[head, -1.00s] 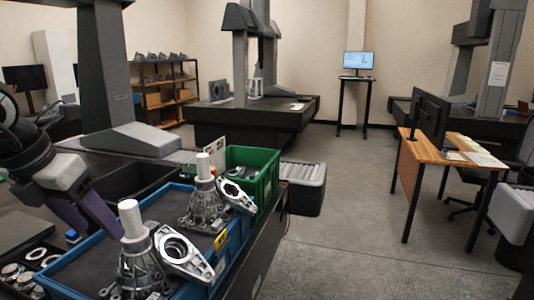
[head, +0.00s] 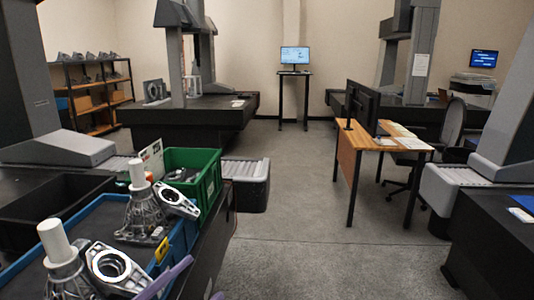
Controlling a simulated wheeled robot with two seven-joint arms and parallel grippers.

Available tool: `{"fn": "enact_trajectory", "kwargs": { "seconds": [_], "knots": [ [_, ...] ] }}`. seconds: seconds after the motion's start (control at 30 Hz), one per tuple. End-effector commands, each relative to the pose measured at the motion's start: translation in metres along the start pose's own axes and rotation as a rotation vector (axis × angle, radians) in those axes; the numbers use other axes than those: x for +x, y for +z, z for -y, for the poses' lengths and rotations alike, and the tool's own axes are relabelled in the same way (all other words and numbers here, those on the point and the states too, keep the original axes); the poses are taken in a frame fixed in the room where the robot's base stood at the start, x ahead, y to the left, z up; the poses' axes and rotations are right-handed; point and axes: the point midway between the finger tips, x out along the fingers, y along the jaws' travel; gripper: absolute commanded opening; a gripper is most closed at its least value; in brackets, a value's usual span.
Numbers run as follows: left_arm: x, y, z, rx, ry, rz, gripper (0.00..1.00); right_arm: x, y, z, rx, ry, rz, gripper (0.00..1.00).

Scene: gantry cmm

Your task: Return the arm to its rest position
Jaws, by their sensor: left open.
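Only the purple fingers of my left gripper (head: 204,276) show, at the bottom edge of the head view; its body and arm are out of the picture. The two fingers stand apart with nothing seen between them, so it is open. They appear in front of the blue tray (head: 99,205) and its nearest metal parts; I cannot tell the exact gap. My right gripper is not in view.
The blue tray holds castings with white cylinders (head: 55,241) and flat metal brackets (head: 112,268). A green crate (head: 208,180) stands behind it. A wooden desk (head: 350,140) is at right. The grey floor (head: 300,215) between is clear.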

Motion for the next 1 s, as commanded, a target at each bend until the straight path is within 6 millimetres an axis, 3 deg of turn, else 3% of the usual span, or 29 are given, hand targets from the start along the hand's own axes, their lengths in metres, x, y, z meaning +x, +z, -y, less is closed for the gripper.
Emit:
{"fn": "enact_trajectory", "kwargs": {
  "seconds": [0.03, 0.1, 0.2, 0.33, 0.5, 0.6, 0.7, 1.0],
  "knots": [
    [-0.020, 0.030, -0.023, -0.141, -0.048, 0.149, 0.60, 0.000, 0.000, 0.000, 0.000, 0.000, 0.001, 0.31],
    [-0.047, 0.063, -0.052, -0.287, -0.087, 0.324, 0.60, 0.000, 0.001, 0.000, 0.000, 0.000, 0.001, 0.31],
    [-0.093, 0.097, -0.102, -0.471, -0.109, 0.555, 0.60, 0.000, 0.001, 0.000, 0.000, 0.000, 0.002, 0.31],
    [-0.157, 0.116, -0.173, -0.686, -0.100, 0.824, 0.60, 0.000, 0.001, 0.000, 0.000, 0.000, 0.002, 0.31],
    [-0.224, 0.109, -0.249, -0.896, -0.059, 1.077, 0.60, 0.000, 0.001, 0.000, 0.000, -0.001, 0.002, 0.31],
    [-0.247, 0.100, -0.275, -0.970, -0.037, 1.162, 0.60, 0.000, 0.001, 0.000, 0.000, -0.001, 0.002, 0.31],
    [-0.259, 0.094, -0.289, -1.008, -0.024, 1.204, 0.60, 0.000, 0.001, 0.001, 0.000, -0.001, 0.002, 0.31],
    [-0.262, 0.093, -0.292, -1.018, -0.019, 1.216, 0.60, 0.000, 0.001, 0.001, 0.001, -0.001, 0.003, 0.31]
  ]
}}
